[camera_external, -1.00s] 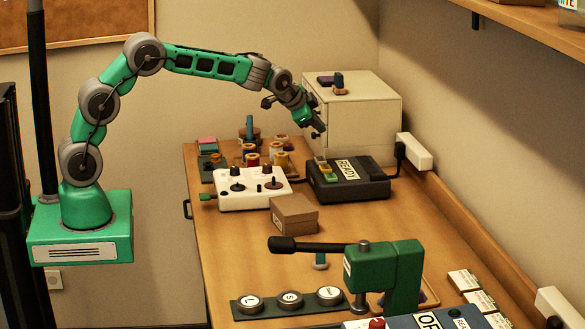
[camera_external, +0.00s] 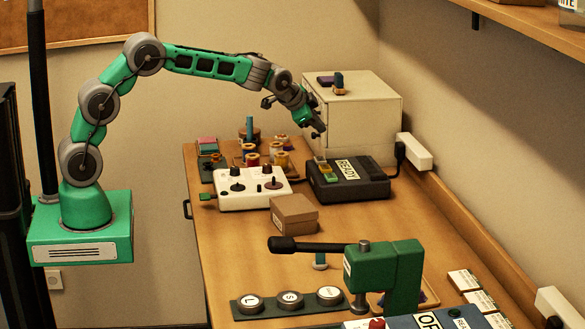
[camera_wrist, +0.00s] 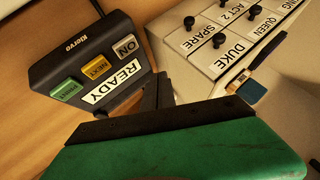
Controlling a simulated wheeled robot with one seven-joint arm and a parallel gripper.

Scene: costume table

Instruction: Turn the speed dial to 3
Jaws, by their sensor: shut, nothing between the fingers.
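A white control box (camera_external: 235,201) with dark knobs on top stands at the left of the table in the external view. One dark knob (camera_external: 237,173) is at its back left and another (camera_external: 273,184) is at its right. Their markings are too small to read, and I cannot tell which is the speed dial. My gripper (camera_external: 319,128) is shut and empty, in the air to the right of and above the box, in front of the pale cabinet. In the wrist view its dark fingers (camera_wrist: 158,92) are together; the white box is not visible there.
A black device (camera_external: 350,183) marked READY stands beneath my gripper; its coloured buttons show in the wrist view (camera_wrist: 97,67). The pale cabinet (camera_external: 365,125) has drawers labelled SPARE and DUKE. A cardboard box (camera_external: 295,215), spools (camera_external: 252,159) and a green press (camera_external: 390,272) stand nearby.

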